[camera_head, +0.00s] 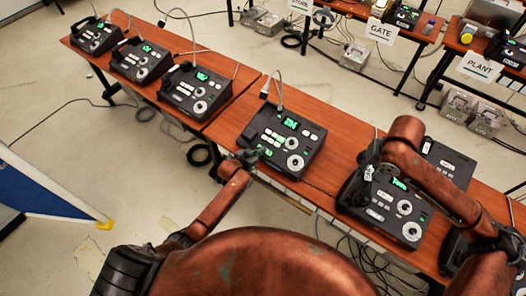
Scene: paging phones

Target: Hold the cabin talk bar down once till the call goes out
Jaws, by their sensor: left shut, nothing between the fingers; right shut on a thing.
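Several dark paging phones with green lit displays stand along the wooden tables. No readable label marks which is the cabin one, and I cannot pick out a talk bar. My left gripper (250,157) is shut and empty at the front left edge of the middle phone (292,143); I cannot tell whether it touches. My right gripper (370,160) is at the upper left of the right phone (398,210). It appears shut on that phone's dark handset (350,187); the fingers and arm partly hide the grip.
Three more phones stand on the left table (215,118). Signs reading GATE (382,31) and PLANT (479,68) stand on the back tables. Cables hang below the table edges. A blue panel (45,190) leans at the left. Open floor lies front left.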

